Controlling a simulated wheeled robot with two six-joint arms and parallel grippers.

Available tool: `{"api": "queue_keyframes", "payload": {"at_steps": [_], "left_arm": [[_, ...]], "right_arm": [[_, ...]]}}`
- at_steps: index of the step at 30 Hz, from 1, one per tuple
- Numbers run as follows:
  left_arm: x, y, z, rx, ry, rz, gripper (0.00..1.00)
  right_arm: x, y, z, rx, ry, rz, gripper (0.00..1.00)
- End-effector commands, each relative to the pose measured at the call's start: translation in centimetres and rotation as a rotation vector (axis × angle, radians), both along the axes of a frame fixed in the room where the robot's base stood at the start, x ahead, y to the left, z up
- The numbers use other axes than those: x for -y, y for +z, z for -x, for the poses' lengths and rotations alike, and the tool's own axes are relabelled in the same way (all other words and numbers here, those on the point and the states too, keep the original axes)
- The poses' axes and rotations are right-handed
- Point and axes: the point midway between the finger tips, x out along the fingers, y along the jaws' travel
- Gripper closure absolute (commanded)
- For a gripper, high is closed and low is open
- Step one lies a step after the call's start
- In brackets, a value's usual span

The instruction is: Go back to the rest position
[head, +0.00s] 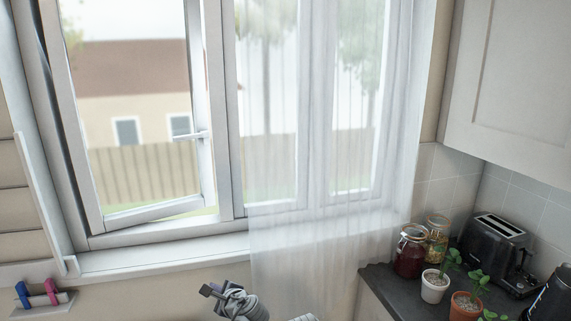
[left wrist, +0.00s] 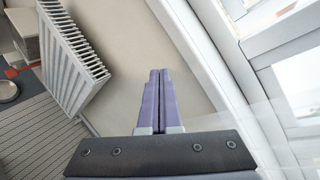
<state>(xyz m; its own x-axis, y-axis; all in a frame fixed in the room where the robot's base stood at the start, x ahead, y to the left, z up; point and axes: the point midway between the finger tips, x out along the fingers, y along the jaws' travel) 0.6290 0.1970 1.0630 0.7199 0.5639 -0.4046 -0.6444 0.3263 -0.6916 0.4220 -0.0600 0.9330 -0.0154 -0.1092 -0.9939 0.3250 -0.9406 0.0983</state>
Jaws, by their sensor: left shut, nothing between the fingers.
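My left gripper (left wrist: 160,73) shows in the left wrist view with its two purple fingers shut together and nothing between them. Its fingers are in front of a plain beige wall, beside the white window sill. In the head view a grey gripper and wrist (head: 228,296) rise from the bottom edge below the window sill, apart from the curtain; I take it to be my left one. My right gripper is not in view.
The window (head: 150,110) stands partly open, with a sheer curtain (head: 320,150) at its right. A radiator (left wrist: 75,55) is on the left of the wrist view. Jars, potted plants and a toaster (head: 497,250) crowd the counter (head: 385,288) at right.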

Motion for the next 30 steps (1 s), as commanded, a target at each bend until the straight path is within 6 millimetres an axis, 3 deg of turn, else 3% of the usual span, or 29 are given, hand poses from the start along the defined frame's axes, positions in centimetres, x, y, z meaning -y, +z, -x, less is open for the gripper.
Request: {"api": "queue_keyframes", "payload": {"at_steps": [5, 9, 15, 21, 30], "left_arm": [[2.8, -6.2, 5.6, -0.027, 0.325, 0.487, 1.0], [7.1, -10.6, 11.6, -0.106, 0.669, 0.827, 1.0], [12.0, -12.8, 17.9, -0.226, 1.028, 1.037, 1.0], [13.6, -13.0, 20.0, -0.273, 1.153, 1.079, 1.0], [13.6, -13.0, 20.0, -0.272, 1.155, 1.08, 1.0]], "right_arm": [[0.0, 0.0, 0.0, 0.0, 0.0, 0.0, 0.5], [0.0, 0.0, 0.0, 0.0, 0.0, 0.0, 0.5], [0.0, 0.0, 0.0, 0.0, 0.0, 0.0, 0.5], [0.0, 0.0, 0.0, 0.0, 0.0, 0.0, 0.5], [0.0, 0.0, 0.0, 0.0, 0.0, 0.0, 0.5]]}}
